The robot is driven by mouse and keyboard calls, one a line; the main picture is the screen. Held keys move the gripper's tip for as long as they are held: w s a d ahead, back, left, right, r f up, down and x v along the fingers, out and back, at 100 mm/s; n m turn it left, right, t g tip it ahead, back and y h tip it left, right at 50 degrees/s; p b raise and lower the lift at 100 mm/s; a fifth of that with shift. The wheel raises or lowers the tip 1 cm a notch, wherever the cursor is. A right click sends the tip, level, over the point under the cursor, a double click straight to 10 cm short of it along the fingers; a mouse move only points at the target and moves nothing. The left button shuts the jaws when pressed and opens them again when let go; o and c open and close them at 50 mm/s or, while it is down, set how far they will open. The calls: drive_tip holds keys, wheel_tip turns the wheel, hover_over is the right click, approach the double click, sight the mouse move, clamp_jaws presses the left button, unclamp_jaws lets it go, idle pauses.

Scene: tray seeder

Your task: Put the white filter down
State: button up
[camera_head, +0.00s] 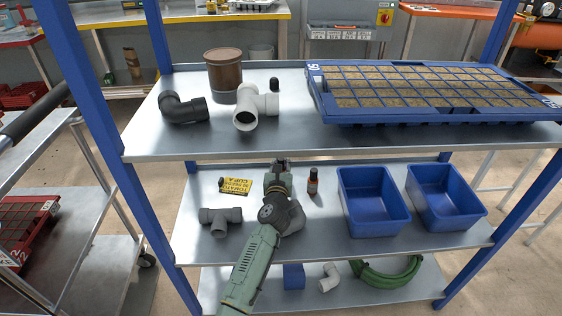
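I cannot make out a thing that is clearly a white filter. The nearest match in colour is a white T-shaped pipe fitting (255,107) lying on the top shelf, left of its middle. My gripper (280,162) is below and in front of the top shelf's front edge, over the middle shelf, with its dark fingers pointing away from me. The fingers are small and partly hidden by the wrist, so I cannot see whether they are open or shut, or whether they hold anything.
The top shelf (290,142) also bears a dark elbow (184,108), a brown canister (224,76) and a blue seed tray (420,117). A grey tee (220,219), a yellow label (235,186), a small bottle (313,181) and blue bins (375,226) (446,216) are on the middle shelf.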

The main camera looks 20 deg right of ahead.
drive_tip(key=o, duration=0.3)
drive_tip(key=shift+o, duration=0.2)
drive_tip(key=shift+r, duration=0.2)
drive_tip(key=p+v, duration=0.1)
drive_tip(key=v, duration=0.4)
drive_tip(key=shift+w, duration=0.1)
drive_tip(key=shift+v, duration=1.35)
drive_tip(key=shift+d, duration=0.1)
